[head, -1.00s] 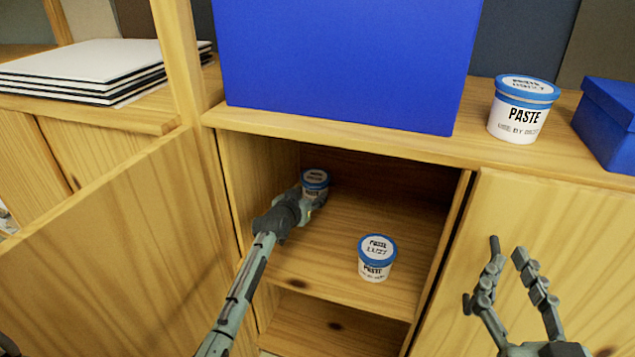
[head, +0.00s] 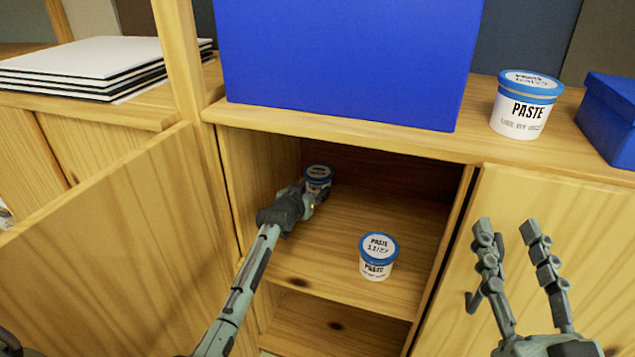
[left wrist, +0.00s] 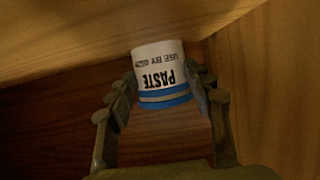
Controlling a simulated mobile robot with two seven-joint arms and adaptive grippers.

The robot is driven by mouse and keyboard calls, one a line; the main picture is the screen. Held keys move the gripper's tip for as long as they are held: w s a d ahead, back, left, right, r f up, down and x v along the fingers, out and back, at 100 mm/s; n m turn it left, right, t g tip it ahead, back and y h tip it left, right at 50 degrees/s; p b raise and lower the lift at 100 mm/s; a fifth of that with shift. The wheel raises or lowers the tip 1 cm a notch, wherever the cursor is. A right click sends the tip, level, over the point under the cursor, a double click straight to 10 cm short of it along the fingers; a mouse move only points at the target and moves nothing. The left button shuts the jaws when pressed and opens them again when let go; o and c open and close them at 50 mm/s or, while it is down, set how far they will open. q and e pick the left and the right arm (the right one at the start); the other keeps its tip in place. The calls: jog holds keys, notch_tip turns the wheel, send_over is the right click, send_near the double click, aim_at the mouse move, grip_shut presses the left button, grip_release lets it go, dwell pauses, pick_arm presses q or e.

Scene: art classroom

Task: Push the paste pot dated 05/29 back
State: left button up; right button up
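A white paste pot with a blue lid (head: 318,174) stands at the back left of the open compartment. In the left wrist view this pot (left wrist: 160,68) appears upside down; its use-by date seems to start with 05, but the end is hidden by a finger. My left gripper (head: 318,192) reaches into the compartment, its fingers touching the pot on both sides. Another paste pot (head: 377,268), its lid reading 11/27, stands near the shelf's front. My right gripper (head: 508,228) is open and empty in front of the closed right door.
A third paste pot (head: 523,112) stands on the cabinet top between a large blue box (head: 345,60) and a smaller blue box (head: 610,115). The open cabinet door (head: 120,240) is left of my left arm. The shelf's right rear is clear.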

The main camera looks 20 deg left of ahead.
pick_arm(q)
jog(key=shift+f+p+v, duration=0.2)
jog(key=shift+p+v, duration=0.9)
jog(key=shift+p, duration=0.15)
jog(key=shift+s+f, duration=0.1)
jog(key=shift+s, duration=0.35)
jog(key=shift+s+r+p, duration=0.3)
jog(key=shift+r+p, duration=0.45)
jog(key=shift+p, duration=0.35)
jog(key=shift+s+r+p, duration=0.35)
jog(key=shift+r+p, duration=0.4)
jog(key=shift+p, duration=0.3)
jog(key=shift+s+r+p, duration=0.3)
jog(key=shift+r+p, duration=0.45)
jog(key=shift+p, duration=0.35)
jog(key=shift+s+d+p, duration=0.1)
jog(key=shift+s+p, duration=0.5)
jog(key=shift+s, duration=0.05)
jog(key=s+p, duration=0.2)
jog(key=s, duration=0.1)
jog(key=s+p, duration=0.3)
jog(key=s, duration=0.1)
jog(key=shift+s+d+r, duration=0.1)
jog(key=shift+s+d, duration=0.15)
jog(key=shift+s, duration=1.35)
jog(key=shift+d+f, duration=0.1)
jog(key=shift+f, duration=0.1)
